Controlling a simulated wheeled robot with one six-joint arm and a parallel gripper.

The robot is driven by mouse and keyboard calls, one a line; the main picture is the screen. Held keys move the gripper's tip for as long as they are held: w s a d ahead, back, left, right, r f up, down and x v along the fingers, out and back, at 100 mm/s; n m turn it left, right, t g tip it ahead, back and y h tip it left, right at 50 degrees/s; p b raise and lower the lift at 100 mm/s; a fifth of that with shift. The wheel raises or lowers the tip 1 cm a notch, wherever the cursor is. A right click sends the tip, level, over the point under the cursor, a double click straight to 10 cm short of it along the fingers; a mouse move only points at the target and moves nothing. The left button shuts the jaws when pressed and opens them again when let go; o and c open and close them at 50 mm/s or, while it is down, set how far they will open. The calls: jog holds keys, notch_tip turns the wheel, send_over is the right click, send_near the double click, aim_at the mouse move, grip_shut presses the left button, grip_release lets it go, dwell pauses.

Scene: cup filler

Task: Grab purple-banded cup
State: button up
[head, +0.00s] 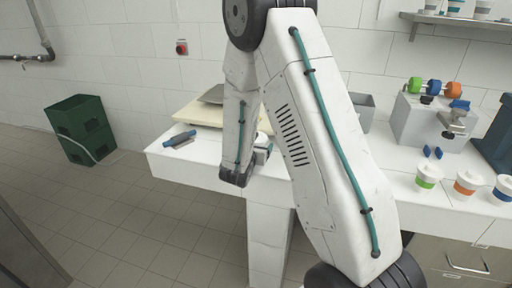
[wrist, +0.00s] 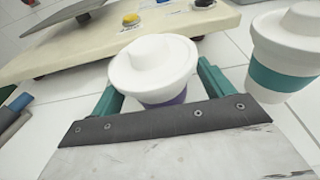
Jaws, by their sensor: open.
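The purple-banded cup (wrist: 152,72) is white with a white lid, and a little of its purple band shows below the rim in the wrist view. It stands between the two teal fingers of my gripper (wrist: 158,88), which is open around it. The lower part of the cup is hidden behind the dark gripper plate. In the head view my gripper (head: 262,156) is over the counter, largely covered by my own arm. The cup's band cannot be made out there.
A teal-banded white cup (wrist: 286,70) stands close on the right of my gripper. A cream board (wrist: 180,32) with a yellow button lies behind. Cups with green (head: 428,178) and orange (head: 467,184) bands stand further right on the counter (head: 400,190), near a grey machine (head: 425,125).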

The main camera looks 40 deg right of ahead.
jog(key=c, duration=1.1)
jog(key=shift+c, duration=0.2)
